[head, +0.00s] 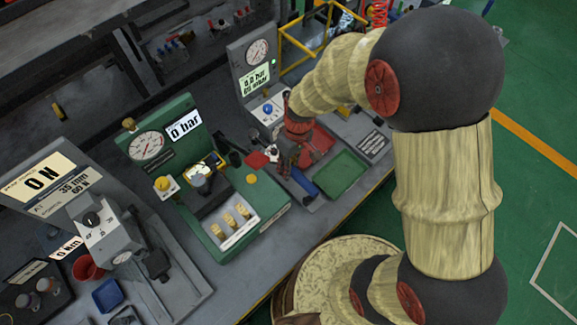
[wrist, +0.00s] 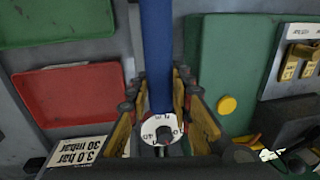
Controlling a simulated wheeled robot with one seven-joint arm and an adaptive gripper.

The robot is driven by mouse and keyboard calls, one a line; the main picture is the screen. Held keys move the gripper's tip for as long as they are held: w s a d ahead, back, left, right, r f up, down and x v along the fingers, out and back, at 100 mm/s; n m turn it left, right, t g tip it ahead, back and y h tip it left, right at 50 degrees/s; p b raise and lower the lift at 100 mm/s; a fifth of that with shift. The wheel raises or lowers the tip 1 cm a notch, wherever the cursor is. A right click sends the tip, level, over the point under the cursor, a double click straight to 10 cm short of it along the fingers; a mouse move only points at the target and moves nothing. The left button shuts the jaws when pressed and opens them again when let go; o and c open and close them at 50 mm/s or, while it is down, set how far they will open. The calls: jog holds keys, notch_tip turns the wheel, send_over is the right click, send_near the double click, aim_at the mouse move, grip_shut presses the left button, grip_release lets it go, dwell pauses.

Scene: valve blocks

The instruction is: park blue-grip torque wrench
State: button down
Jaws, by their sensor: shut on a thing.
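The blue-grip torque wrench (wrist: 158,50) is between the fingers of my gripper (wrist: 158,88) in the wrist view. Its blue handle runs up to the top edge of the picture, and its round white dial (wrist: 161,130) faces the camera near the finger bases. The gripper is shut on it. In the head view, my gripper (head: 297,152) is over the bench between the green valve block and the trays. The blue grip (head: 303,182) shows just below it, pointing toward the bench's front edge. Whether the wrench touches the bench cannot be told. No parking place is clearly visible.
A red tray (head: 319,143) and a green tray (head: 342,173) lie right of the gripper. The green block (head: 235,205) with its gauge panel stands left, holding several brass fittings. A grey gauge panel (head: 252,70) stands behind. The bench's front edge is close to the trays.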

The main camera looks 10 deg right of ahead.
jog(key=shift+f+b, duration=1.15)
jog(key=shift+f, duration=0.65)
jog(key=c, duration=1.5)
grip_release()
notch_tip(320, 180, up, 12)
jog(key=d, duration=0.1)
jog(key=shift+w+d, duration=0.3)
jog(key=shift+w, duration=0.15)
